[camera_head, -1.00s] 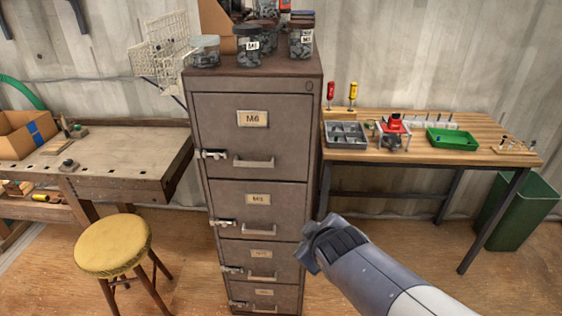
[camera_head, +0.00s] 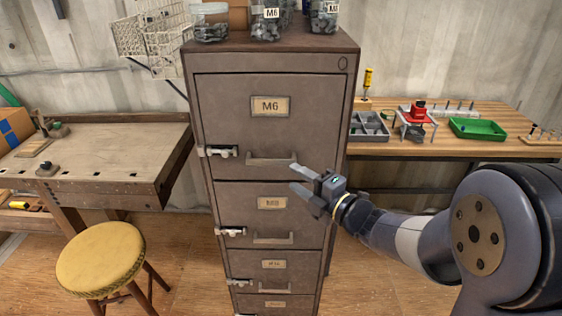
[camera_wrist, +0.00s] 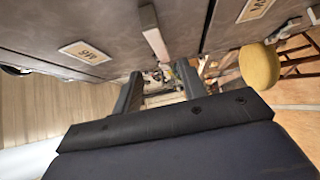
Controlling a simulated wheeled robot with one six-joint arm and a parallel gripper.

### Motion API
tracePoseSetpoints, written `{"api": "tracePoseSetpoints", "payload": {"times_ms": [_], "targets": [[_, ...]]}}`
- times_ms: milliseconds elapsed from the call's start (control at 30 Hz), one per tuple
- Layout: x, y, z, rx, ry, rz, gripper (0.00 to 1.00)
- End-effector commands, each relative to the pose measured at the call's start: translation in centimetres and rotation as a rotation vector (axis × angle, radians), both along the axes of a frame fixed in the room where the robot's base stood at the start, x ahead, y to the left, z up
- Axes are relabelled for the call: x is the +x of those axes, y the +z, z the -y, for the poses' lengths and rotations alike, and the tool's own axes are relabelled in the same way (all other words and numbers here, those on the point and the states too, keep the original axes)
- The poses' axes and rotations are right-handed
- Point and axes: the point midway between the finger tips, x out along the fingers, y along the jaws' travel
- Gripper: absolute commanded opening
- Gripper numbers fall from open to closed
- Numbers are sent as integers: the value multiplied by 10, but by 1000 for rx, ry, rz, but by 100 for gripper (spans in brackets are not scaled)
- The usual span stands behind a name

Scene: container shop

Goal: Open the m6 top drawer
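The M6 top drawer (camera_head: 230,105) is the uppermost front of a brown metal cabinet and looks closed. Its label (camera_head: 269,106) reads M6. Its pale bar handle (camera_head: 270,161) is near the drawer's lower edge, and a small metal latch (camera_head: 218,151) sits at its lower left. My gripper (camera_head: 294,177) is open and empty, in front of the cabinet, just right of and a little below the handle in the head view. In the wrist view, the handle (camera_wrist: 153,36) lies ahead of the spread fingers (camera_wrist: 160,84), apart from them.
More labelled drawers with handles and latches are below. Jars (camera_head: 265,22) stand on the cabinet top. A workbench (camera_head: 90,165) and yellow stool (camera_head: 100,258) are on the left. A wooden table (camera_head: 480,145) with trays and tools is on the right. The floor shows between them.

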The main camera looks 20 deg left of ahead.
Motion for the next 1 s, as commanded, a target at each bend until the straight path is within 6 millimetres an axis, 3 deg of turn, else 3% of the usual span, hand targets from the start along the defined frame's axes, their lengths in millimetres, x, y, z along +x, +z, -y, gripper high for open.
{"api": "tracePoseSetpoints", "payload": {"times_ms": [500,933,1000], "targets": [[46,1,-74,0,-4,-4,40],[52,0,-84,1,-6,-4,40],[52,0,-84,1,-6,-4,36]]}}
